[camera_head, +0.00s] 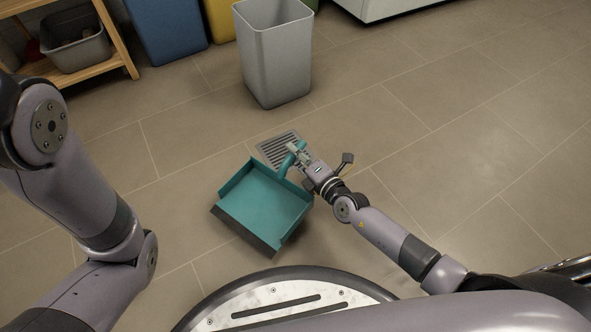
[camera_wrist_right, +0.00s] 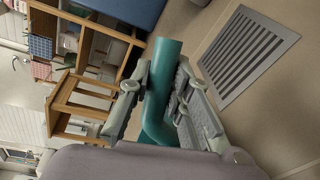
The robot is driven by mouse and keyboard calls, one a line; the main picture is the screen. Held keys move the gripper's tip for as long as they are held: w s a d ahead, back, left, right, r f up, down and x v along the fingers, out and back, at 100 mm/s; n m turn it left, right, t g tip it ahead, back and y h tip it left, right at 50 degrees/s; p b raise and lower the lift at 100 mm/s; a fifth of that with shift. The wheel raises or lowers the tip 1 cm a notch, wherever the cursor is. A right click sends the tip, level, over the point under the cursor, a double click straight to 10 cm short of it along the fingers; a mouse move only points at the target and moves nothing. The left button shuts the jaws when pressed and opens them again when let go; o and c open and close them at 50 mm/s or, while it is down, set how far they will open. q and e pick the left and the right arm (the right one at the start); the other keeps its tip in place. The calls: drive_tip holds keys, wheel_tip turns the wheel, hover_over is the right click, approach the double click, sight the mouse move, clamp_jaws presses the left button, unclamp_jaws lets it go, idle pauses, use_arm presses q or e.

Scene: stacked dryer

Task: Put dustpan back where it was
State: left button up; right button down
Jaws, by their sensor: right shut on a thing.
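The teal dustpan (camera_head: 264,203) shows in the middle of the head view, with its dark front lip toward my base and its handle pointing up and right. My right gripper (camera_head: 298,150) is shut on the dustpan's handle. In the right wrist view the teal handle (camera_wrist_right: 160,92) lies between the two fingers of my right gripper (camera_wrist_right: 165,98). I cannot tell how far the pan is above the floor. My left arm comes in at the left of the head view, but its gripper is out of view.
A floor drain grate (camera_head: 279,149) lies just behind the handle. A grey bin (camera_head: 274,55) stands beyond it, with blue (camera_head: 168,28) and yellow (camera_head: 220,18) bins behind. A wooden shelf (camera_head: 122,50) with a grey tub (camera_head: 76,45) is at the upper left. Floor at the right is clear.

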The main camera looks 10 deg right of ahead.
drive_tip(key=shift+f+b, duration=1.6)
drive_tip(key=shift+f, duration=0.7)
drive_tip(key=shift+f, duration=0.2)
drive_tip(key=c, duration=1.5)
unclamp_jaws()
drive_tip(key=shift+o, duration=0.2)
drive_tip(key=shift+r, duration=0.1)
drive_tip(key=shift+r, duration=0.15)
drive_tip(key=p+v, duration=0.4)
drive_tip(key=v, duration=0.8)
